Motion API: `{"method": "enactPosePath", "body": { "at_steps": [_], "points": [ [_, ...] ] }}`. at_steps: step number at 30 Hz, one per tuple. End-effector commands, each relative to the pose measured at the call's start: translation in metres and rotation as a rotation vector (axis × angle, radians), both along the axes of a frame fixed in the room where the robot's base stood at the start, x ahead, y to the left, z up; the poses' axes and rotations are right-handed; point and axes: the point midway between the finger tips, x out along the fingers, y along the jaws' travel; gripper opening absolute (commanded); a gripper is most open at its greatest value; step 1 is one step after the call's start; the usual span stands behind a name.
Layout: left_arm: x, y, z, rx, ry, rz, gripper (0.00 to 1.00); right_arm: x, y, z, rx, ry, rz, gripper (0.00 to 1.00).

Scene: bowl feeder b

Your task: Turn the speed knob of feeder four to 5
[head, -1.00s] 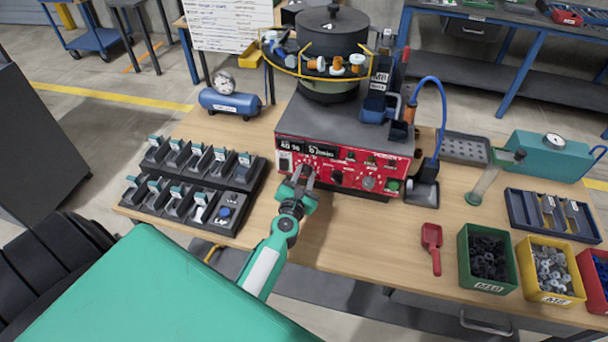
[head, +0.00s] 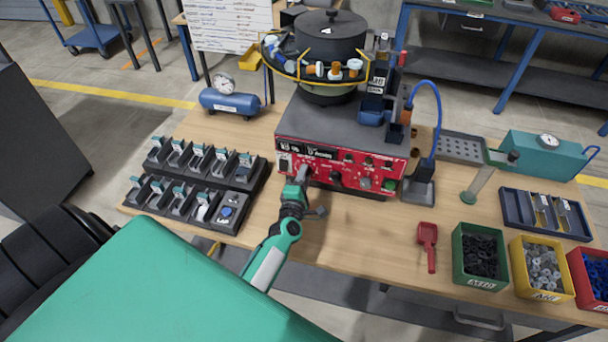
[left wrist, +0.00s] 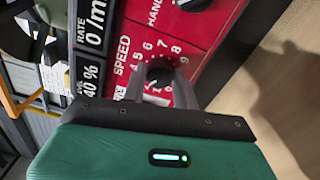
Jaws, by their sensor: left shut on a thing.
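The feeder's red control panel (head: 350,169) fronts the grey feeder box, with black knobs, buttons and a dark display. My left gripper (head: 303,176) reaches the left part of this panel. In the left wrist view, the black speed knob (left wrist: 159,72) sits beside the word SPEED inside a ring of white numbers. My left gripper's fingers (left wrist: 160,84) are shut on the knob, one on each side. The knob's pointer is too unclear to read. The display (left wrist: 92,60) reads 40 % and a rate of 0 /min. My right gripper is not in view.
Black racks (head: 190,180) of small units stand left of the feeder. A red scoop (head: 427,240) and green (head: 459,273), yellow (head: 519,285) and red bins stand right. A blue hose (head: 437,110) curves beside the feeder. The table front below the panel is mostly clear.

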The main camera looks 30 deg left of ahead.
Motion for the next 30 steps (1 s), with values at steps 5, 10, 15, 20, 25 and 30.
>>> {"method": "enactPosePath", "body": {
  "at_steps": [5,10,15,20,25,30],
  "points": [
    [-0.001,0.000,0.000,0.162,0.050,-0.001,0.06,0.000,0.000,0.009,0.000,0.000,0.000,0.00],
    [-0.001,0.000,-0.001,0.315,0.095,-0.002,0.06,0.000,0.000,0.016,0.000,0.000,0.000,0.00],
    [-0.001,0.000,-0.001,0.471,0.139,-0.001,0.06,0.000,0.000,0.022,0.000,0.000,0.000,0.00],
    [-0.001,0.000,-0.002,0.617,0.181,-0.002,0.06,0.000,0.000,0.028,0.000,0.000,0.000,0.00],
    [-0.001,0.000,-0.003,0.772,0.226,-0.001,0.06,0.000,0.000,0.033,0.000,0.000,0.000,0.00],
    [-0.001,0.001,-0.003,0.912,0.265,-0.001,0.06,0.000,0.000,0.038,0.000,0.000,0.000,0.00]
  ]
}}
